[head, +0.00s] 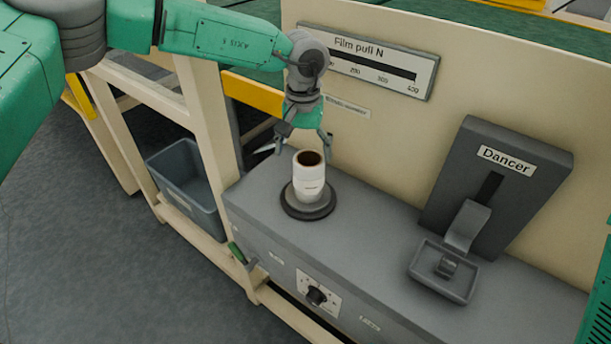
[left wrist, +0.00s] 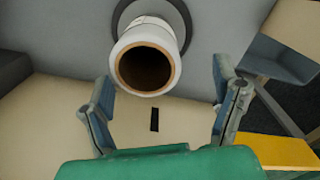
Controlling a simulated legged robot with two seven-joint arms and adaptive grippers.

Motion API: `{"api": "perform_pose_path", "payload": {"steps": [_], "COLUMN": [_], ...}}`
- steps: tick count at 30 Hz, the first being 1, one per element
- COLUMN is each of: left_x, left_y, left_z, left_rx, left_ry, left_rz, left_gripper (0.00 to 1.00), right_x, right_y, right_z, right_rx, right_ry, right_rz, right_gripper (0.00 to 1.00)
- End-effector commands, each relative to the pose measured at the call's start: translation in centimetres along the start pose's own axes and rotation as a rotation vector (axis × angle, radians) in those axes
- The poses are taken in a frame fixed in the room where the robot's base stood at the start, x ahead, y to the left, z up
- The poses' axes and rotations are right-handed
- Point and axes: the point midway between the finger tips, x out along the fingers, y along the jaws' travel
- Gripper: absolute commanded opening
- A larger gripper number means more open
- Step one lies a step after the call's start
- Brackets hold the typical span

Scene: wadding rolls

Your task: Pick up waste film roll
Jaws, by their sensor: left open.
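The film roll (head: 309,182) is a white cylinder with a brown hollow core. It stands upright on a round dark base (head: 308,204) on the grey machine top. My left gripper (head: 303,145) is open and empty, just behind and above the roll. In the left wrist view the roll (left wrist: 147,52) is seen from above, its open core facing the camera. There the open fingers of my left gripper (left wrist: 163,100) are spread wide, with the roll ahead of them and not gripped. My right gripper is not seen; only a green edge shows at the far right.
A Dancer unit (head: 495,190) with a small tray (head: 444,285) stands on the right of the machine top. A Film pull gauge panel (head: 370,62) is on the wall behind. A grey bin (head: 187,185) sits low at the left. A knob (head: 316,296) is on the front face.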

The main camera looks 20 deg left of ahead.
Motion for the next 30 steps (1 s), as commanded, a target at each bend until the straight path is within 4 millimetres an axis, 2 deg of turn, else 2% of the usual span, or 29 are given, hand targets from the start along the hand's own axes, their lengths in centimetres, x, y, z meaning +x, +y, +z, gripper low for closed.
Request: {"api": "perform_pose_path", "payload": {"steps": [8,15,18,24,25,27,29,30], "left_x": [1.8,5.3,6.2,6.4,6.4,6.4,6.4,6.4], "left_y": [-0.1,0.1,0.3,0.6,0.6,0.7,0.7,0.6], "left_z": [0.1,0.3,0.3,0.3,0.3,0.3,0.3,0.3], "left_rx": [0.001,-0.001,0.000,0.001,0.001,0.001,0.001,0.001], "left_ry": [0.001,0.000,0.002,0.002,0.002,0.002,0.002,0.002], "left_rz": [0.002,0.004,0.004,0.000,0.000,-0.001,0.000,0.000], "left_gripper": [0.82,0.82,0.82,0.82,0.78,0.53,0.32,0.25], "right_x": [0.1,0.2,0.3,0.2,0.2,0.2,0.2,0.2], "right_y": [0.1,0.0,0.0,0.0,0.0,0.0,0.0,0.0], "right_z": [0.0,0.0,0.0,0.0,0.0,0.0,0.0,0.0], "right_rx": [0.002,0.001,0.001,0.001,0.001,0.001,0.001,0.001], "right_ry": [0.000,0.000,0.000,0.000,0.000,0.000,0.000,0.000], "right_rz": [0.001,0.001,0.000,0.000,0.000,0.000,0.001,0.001], "right_gripper": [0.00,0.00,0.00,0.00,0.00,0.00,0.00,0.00]}}
